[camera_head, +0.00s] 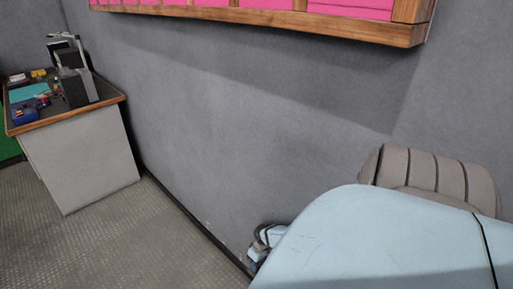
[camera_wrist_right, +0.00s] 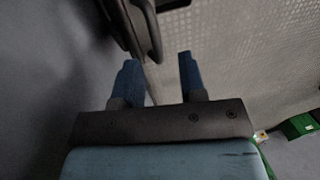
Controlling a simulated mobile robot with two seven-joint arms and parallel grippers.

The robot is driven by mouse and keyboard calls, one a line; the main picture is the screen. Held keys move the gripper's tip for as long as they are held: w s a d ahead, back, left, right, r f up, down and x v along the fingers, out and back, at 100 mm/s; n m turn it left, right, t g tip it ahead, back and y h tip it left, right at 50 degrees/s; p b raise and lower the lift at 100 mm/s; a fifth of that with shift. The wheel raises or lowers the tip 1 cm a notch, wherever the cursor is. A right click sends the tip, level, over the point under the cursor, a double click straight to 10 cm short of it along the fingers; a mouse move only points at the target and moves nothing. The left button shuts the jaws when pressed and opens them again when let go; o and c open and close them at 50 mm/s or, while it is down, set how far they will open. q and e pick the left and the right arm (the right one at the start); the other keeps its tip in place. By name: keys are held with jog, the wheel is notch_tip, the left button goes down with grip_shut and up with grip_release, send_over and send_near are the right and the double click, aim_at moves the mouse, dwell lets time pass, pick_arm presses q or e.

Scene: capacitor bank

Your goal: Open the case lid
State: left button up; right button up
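I cannot pick out a case or its lid for certain in either view. My right gripper (camera_wrist_right: 158,70) shows in the right wrist view with its two blue fingers apart and nothing between them. In the head view only a small blue and dark part of my right gripper (camera_head: 264,240) shows, mostly hidden behind my large light-blue arm at the lower right. My left gripper is in neither view.
A wood-edged table (camera_head: 67,118) stands at the far left, bearing dark grey boxes (camera_head: 76,82) and small items. A grey padded seat back (camera_head: 430,178) stands against the wall. A wood-framed pink panel (camera_head: 260,12) hangs above. Patterned floor lies clear between.

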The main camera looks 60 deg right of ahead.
jog(key=shift+d+r+p, duration=0.2)
jog(key=shift+r+p, duration=0.3)
jog(key=shift+r, duration=0.45)
